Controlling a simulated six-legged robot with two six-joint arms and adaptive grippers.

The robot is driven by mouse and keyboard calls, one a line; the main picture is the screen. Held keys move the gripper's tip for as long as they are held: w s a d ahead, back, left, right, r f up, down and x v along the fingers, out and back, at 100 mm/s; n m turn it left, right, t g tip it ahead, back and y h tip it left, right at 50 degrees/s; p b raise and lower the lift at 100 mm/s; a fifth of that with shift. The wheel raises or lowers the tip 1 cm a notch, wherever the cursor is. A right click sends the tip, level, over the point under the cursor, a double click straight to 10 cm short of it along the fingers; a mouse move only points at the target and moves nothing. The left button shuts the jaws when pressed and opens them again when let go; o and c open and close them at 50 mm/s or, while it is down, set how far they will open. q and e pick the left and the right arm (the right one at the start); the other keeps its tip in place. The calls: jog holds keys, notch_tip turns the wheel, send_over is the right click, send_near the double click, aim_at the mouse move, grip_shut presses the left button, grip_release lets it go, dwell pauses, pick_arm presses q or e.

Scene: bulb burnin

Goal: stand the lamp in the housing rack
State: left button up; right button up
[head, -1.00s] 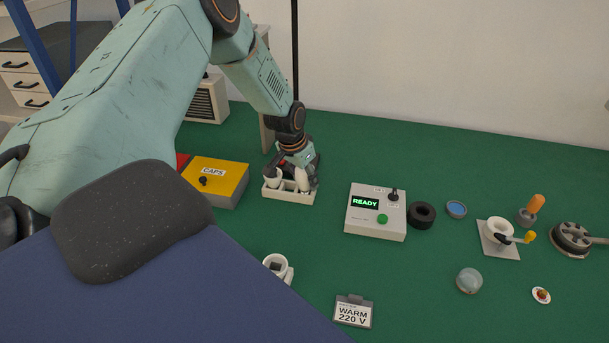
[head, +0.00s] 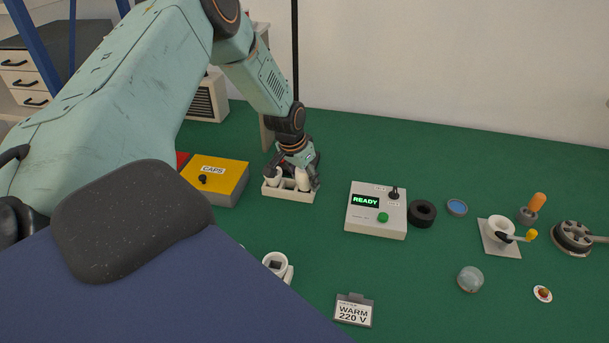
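The housing rack (head: 287,195) is a small cream block with several slots, standing left of the middle of the green bench. A white lamp (head: 303,181) stands upright in its right part. Another white rounded piece (head: 273,180) sits in its left part. My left gripper (head: 295,177) is right over the rack, pointing down. Its dark fingers are spread wide, one over the left end and one beside the right end, with the lamp between them. The lamp's base inside the slot is hidden. My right gripper is out of view.
A yellow CAPS box (head: 216,180) stands close left of the rack. A control box reading READY (head: 376,212) stands to the right. A white holder (head: 277,265) and a WARM 220 V sign (head: 353,311) are nearer. Bench between the rack and control box is clear.

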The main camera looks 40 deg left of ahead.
pick_arm(q)
jog(key=shift+o, duration=1.3)
jog(key=v, duration=1.2)
